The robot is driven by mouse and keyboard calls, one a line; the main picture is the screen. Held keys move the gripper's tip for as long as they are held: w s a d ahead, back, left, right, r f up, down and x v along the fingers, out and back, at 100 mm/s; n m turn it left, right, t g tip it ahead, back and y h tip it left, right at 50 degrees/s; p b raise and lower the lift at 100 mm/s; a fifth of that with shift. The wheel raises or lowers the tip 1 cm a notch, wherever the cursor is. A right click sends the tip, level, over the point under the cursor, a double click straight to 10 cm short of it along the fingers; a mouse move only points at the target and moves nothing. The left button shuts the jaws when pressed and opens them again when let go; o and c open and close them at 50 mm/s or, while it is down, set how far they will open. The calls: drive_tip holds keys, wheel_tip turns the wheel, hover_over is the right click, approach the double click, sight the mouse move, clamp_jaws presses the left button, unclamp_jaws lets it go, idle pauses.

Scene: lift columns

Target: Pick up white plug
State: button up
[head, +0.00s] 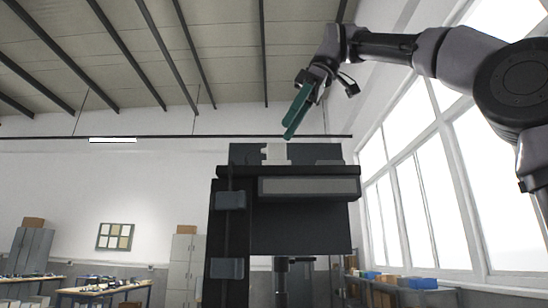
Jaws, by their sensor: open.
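A white plug (275,153) stands on top of the dark lift column platform (289,171) near the middle of the head view. Its lower end is at the platform's upper edge, and a dark panel is behind it. My gripper (288,136) has green fingers and points down and to the left. It is open, with its fingertips above and slightly right of the plug. The fingers overlap in this view, so the gap between them is hidden. I cannot tell the distance in depth between fingers and plug.
A low grey piece (329,162) lies on the platform right of the plug. A light grey box front (309,187) sits below the platform edge. Tall windows are at the right. Workbenches (103,291) and cabinets stand far back. The space above the platform is free.

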sight(277, 149)
drive_tip(key=shift+x, duration=3.35)
drive_tip(key=shift+w+r, duration=0.1)
drive_tip(key=shift+w, duration=0.05)
drive_tip(key=c, duration=1.4)
